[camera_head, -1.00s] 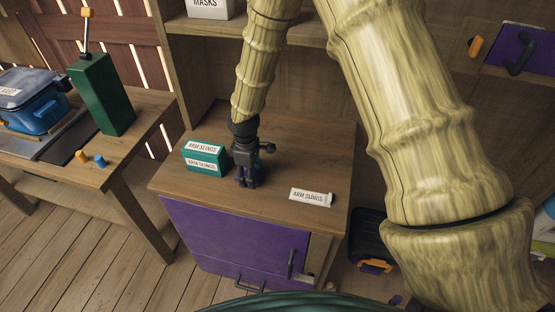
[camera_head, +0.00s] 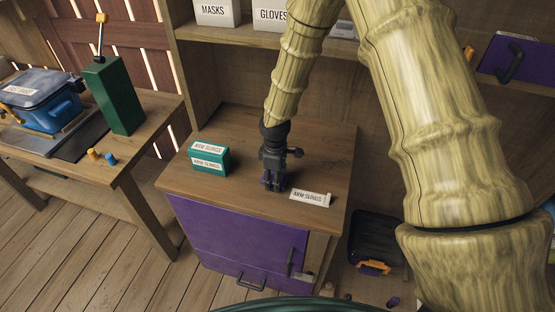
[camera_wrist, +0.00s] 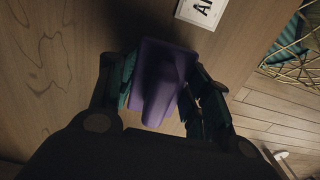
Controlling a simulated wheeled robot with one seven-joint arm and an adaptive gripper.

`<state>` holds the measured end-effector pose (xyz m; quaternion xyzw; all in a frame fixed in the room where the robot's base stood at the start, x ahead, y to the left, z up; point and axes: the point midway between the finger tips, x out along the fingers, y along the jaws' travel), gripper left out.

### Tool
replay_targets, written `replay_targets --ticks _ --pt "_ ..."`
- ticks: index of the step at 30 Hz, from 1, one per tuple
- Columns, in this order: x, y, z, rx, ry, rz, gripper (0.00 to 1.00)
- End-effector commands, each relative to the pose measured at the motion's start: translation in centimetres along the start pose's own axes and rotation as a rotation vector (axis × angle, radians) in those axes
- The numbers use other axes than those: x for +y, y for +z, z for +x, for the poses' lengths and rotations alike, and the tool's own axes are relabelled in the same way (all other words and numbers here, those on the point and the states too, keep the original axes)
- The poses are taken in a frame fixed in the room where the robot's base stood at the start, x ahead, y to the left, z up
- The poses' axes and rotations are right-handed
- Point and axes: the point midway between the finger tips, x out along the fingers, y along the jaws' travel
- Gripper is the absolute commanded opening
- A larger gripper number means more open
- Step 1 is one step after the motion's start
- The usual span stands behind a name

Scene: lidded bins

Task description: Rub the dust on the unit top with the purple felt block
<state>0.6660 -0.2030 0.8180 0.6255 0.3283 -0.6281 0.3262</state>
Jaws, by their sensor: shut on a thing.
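The purple felt block (camera_wrist: 160,80) is between the fingers of my gripper in the wrist view. My gripper (camera_head: 272,184) is shut on it, low over the wooden unit top (camera_head: 235,201), fingers pointing down. A little purple shows between the fingers in the head view. Whether the block touches the top I cannot tell. No dust can be made out on the visible part of the top; any under my gripper is hidden. The unit has a purple front (camera_head: 230,238) with dark handles.
A teal ARM SLINGS box (camera_head: 209,160) stands left of my gripper. A white ARM SLINGS label (camera_head: 310,198) lies close on the right. A shelf with MASKS (camera_head: 214,13) and GLOVES (camera_head: 271,16) boxes is behind. A bench with a blue bin (camera_head: 45,105) is at left.

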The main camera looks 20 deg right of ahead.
Motion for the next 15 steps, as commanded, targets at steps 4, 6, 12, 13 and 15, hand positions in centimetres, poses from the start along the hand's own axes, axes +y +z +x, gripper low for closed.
replay_targets --ticks 4,6,12,13,15 --pt "0.2 0.1 -2.9 0.004 0.004 0.004 0.14" --pt "0.2 0.1 -3.5 0.004 0.004 0.004 0.14" --pt "0.2 0.0 -5.4 0.004 0.004 0.003 0.14" --pt "0.1 0.0 -5.6 0.004 0.004 0.002 0.14" --pt "0.1 -0.1 -6.3 0.004 0.004 0.001 0.14"
